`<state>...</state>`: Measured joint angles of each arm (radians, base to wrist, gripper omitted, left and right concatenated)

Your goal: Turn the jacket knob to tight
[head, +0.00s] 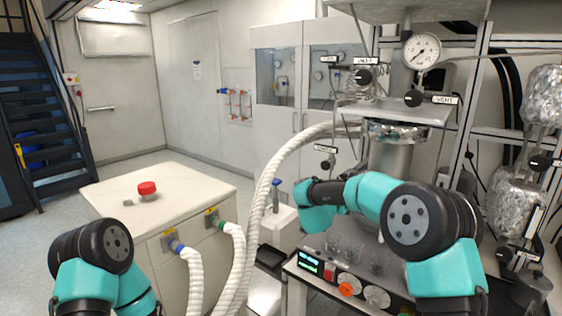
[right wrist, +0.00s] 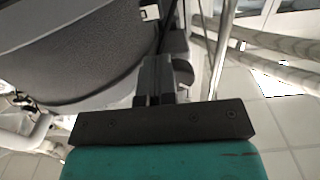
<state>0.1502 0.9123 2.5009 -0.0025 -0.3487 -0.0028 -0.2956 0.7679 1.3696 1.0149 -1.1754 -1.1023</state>
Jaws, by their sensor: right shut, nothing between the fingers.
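Several black knobs with small white labels are on the reactor frame in the head view. One is by the VENT label (head: 413,98), one is at the upper shelf (head: 363,76), and a lower knob (head: 327,165) is left of the steel vessel. I cannot read which label says jacket. My right gripper (right wrist: 158,70) is shut and empty in the right wrist view. A dark rounded part (right wrist: 182,73) is just beside its fingertips; I cannot tell whether they touch. In the head view my right arm hides its fingertips. My left arm shows at lower left, its gripper out of view.
A steel vessel (head: 390,155) stands under the shelf with a pressure gauge (head: 421,51). White hoses (head: 262,190) curve from the cabinet (head: 110,190), which bears a red button (head: 147,188). Glassware stands on a bench with a control panel (head: 345,284). Open floor lies at left.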

